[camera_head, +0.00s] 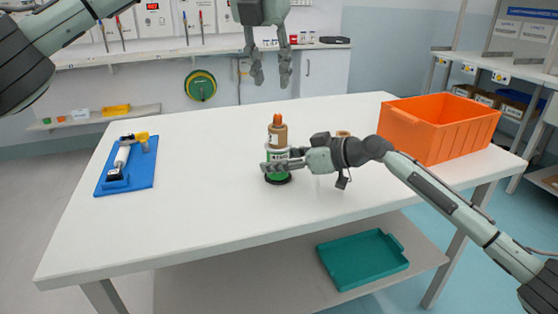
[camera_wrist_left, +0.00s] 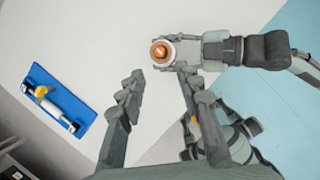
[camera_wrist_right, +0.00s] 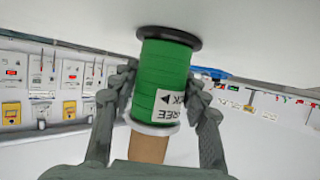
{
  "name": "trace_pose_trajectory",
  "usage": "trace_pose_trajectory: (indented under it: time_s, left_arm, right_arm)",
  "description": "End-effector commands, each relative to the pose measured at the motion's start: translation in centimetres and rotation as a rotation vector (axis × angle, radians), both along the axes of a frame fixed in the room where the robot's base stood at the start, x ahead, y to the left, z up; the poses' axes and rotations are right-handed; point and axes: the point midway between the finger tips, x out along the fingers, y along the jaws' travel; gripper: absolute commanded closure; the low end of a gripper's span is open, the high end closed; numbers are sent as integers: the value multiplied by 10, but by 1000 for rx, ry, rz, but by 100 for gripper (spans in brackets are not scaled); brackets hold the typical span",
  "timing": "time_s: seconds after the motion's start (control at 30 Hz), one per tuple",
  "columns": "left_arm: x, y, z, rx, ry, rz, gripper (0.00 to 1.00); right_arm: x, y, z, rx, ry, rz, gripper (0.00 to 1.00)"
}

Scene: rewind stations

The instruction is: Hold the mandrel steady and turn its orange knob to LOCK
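The mandrel stands upright on the white table, with a green wound body (camera_head: 278,177) on a black base and a tan upper part. Its orange knob (camera_head: 278,119) is on top and shows end-on in the left wrist view (camera_wrist_left: 159,51). A white label with "FREE" and an arrow (camera_wrist_right: 168,106) is on the green body, partly hidden. My right gripper (camera_head: 276,166) is closed around the green body, one finger on each side (camera_wrist_right: 162,92). My left gripper (camera_head: 271,81) is open and empty, fingers pointing down, above the knob and apart from it.
A blue board (camera_head: 112,182) with a white, black and yellow tool lies at the table's left. An orange crate (camera_head: 440,133) stands at the right. A small tan-topped item (camera_head: 343,133) is behind my right wrist. A teal tray (camera_head: 362,259) is on the lower shelf. The table's front is clear.

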Motion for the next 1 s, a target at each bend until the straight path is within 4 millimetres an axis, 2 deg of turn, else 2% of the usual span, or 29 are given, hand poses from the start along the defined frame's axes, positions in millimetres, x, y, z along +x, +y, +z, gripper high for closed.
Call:
trace_pose_trajectory:
  time_s: [0.03,0.27,0.3,0.47,0.57,0.67,0.73,0.83,0.93,1.0]
  left_arm:
    - [0,0,0,0,0,0,66]
    - [0,0,0,0,0,0,66]
    - [0,0,0,0,0,0,63]
    - [-1,-3,-14,-41,19,-72,63]
    - [-5,-10,-39,-139,43,-227,63]
    - [-13,-19,-67,-310,30,-437,63]
    - [-22,-23,-81,-454,-22,-579,63]
    - [-31,-21,-91,-647,-156,-723,63]
    - [-35,-7,-94,-799,-341,-785,63]
    - [-35,9,-95,-863,-481,-785,63]
  right_arm:
    - [0,0,0,0,0,0,65]
    - [0,0,0,0,0,0,93]
    - [0,0,0,0,0,0,96]
    - [0,0,0,0,0,0,96]
    - [0,0,0,0,0,0,96]
    - [0,0,0,0,0,0,96]
    - [0,0,0,0,0,0,96]
    - [0,0,0,0,0,0,96]
    - [0,0,0,0,1,0,96]
    - [0,0,0,0,1,0,96]
